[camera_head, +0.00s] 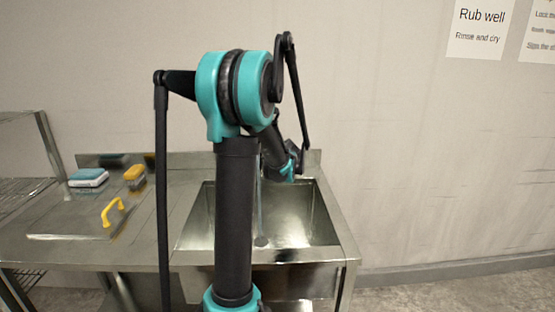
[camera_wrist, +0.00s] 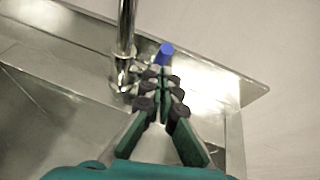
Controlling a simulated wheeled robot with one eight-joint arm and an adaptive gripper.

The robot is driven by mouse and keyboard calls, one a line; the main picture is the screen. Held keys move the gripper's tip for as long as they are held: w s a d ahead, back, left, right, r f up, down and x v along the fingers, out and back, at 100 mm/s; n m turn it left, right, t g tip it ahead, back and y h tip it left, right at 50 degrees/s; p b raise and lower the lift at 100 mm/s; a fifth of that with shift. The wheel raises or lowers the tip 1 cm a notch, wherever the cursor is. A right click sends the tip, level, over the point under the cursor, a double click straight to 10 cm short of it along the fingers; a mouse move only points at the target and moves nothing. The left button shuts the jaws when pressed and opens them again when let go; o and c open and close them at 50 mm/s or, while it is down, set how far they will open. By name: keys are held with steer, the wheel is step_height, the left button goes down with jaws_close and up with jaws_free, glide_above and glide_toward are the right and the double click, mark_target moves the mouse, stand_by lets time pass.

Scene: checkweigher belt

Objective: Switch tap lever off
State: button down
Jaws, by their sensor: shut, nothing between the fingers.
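The chrome tap (camera_wrist: 124,45) stands upright at the back of the sink in the wrist view. Its blue-ended lever (camera_wrist: 166,49) sticks out to the right of the tap column. My gripper (camera_wrist: 161,82) is shut and empty, with its tips just in front of the lever; whether they touch it I cannot tell. In the head view my arm hides most of the tap, and the lever cannot be made out. A thin pale vertical streak shows above the sink basin (camera_head: 300,225); I cannot tell whether it is running water.
A steel counter (camera_head: 150,225) extends left of the sink. On it are a blue-and-white sponge (camera_head: 88,178), a yellow-orange block (camera_head: 134,175) and a yellow handle (camera_head: 113,211) on a flat plate. A wall stands close behind.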

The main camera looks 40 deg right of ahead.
steer(key=shift+w+d+r, duration=0.1)
steer(key=shift+w, duration=0.05)
steer(key=shift+g+y, duration=0.3)
steer(key=shift+g, duration=0.2)
steer(key=shift+w+d+r, duration=1.2)
steer(key=shift+w+d, duration=0.05)
steer(key=shift+w, duration=0.2)
steer(key=v, duration=1.3)
steer(key=shift+d+r, duration=0.15)
steer(key=shift+r, duration=0.25)
